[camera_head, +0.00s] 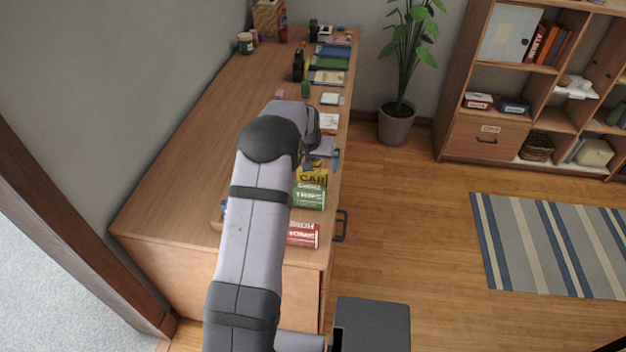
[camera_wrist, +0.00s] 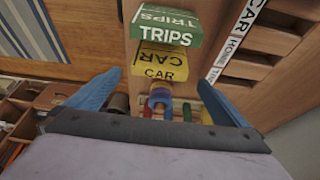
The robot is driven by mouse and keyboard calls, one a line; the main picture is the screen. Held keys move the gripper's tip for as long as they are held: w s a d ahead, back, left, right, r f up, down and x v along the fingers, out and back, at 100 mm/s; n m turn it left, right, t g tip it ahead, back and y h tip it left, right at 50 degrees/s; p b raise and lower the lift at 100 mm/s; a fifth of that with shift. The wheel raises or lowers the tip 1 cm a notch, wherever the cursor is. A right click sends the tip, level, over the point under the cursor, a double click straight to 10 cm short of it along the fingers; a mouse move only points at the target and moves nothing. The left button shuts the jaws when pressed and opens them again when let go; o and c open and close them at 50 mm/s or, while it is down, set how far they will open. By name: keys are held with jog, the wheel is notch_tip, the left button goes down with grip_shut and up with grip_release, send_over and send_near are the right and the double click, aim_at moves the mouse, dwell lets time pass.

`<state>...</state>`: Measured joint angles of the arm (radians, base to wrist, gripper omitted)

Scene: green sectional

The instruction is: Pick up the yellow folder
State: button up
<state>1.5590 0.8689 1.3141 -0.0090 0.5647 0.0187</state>
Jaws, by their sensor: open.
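The yellow folder (camera_head: 311,175), marked CAR, stands on the long wooden desk just behind a green folder (camera_head: 309,197) marked TRIPS. In the wrist view the yellow folder (camera_wrist: 163,62) is between and slightly beyond the fingertips, with the green folder (camera_wrist: 165,28) past it. My gripper (camera_head: 321,159) is above the right side of the desk, close behind the yellow folder. In the wrist view my gripper (camera_wrist: 160,80) has its two blue fingers wide apart, with nothing held. My arm hides part of the desk and folders in the head view.
A red folder (camera_head: 303,234) marked HOME stands at the near end. A wooden holder with slots and a white label strip (camera_wrist: 234,42) lies right of the folders in the wrist view. Several small items line the far desk. A potted plant (camera_head: 397,122) stands right.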

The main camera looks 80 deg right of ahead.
aim_at(313, 180)
jog(key=shift+p+x, duration=1.2)
jog(key=shift+x, duration=1.35)
jog(key=shift+a+f, duration=0.1)
jog(key=shift+a, duration=0.05)
jog(key=shift+c, duration=0.3)
jog(key=c, duration=1.1)
